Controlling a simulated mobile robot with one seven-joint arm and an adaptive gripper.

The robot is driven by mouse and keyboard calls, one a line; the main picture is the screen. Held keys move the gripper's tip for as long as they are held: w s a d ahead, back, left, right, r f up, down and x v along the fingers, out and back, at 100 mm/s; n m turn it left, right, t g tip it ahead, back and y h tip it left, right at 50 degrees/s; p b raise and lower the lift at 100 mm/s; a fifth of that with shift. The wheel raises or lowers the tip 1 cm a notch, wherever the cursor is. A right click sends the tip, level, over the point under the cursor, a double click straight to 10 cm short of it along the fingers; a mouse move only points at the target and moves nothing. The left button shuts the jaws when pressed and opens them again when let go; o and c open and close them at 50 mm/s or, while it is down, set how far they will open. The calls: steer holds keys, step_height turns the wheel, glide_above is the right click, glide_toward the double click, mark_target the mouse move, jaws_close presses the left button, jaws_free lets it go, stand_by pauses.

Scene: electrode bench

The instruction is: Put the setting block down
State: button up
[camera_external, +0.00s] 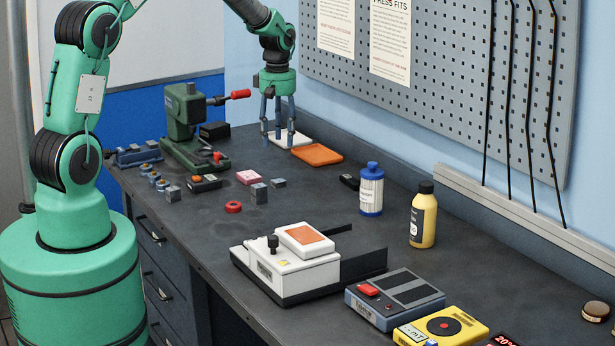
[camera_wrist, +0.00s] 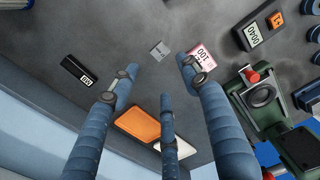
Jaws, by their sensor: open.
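My gripper (camera_external: 279,142) has three blue-grey fingers spread open, with nothing between them. In the outside view it is over the back of the bench, by a white tray (camera_external: 290,140) and an orange tray (camera_external: 318,154). In the wrist view its fingertips (camera_wrist: 158,75) point over the bench. Which piece is the setting block I cannot tell. A small grey block (camera_external: 278,183) lies flat on the bench, and it also shows in the wrist view (camera_wrist: 158,49).
A green press (camera_external: 184,125) stands left of my gripper. A black labelled block (camera_external: 349,182), a white bottle (camera_external: 371,190) and a yellow bottle (camera_external: 423,216) stand right. A red ring (camera_external: 233,207) and a white device (camera_external: 290,270) are nearer. Bench between them is partly clear.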

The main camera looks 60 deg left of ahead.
steer(key=s+d+r+m+t, duration=0.1)
steer(key=s+d+r+m, duration=0.2)
steer(key=s+d+r, duration=0.4)
steer(key=s+d+r+m+t, duration=0.1)
steer(key=s+d+r+m, duration=0.3)
steer(key=r, duration=0.6)
steer(key=s+d+r+m+t, duration=0.1)
steer(key=s+d+r+m, duration=0.15)
steer(key=d+r, duration=0.5)
steer(key=s+d+r+m+t, duration=0.1)
steer(key=s+d+r+m, duration=0.1)
steer(key=s, duration=0.6)
steer(key=s+d+r+m, duration=0.1)
steer(key=s+d+m, duration=0.2)
steer(key=s+d, duration=0.2)
steer(key=s+d+r+m+t, duration=0.1)
steer(key=s+d+r+m, duration=0.1)
steer(key=s, duration=0.9)
steer(key=shift+s+d+r+m+t, duration=0.35)
steer(key=shift+d+m, duration=0.4)
steer(key=shift+d, duration=0.5)
steer(key=shift+f, duration=0.1)
step_height(320, 180, down, 3)
steer(key=b, duration=0.3)
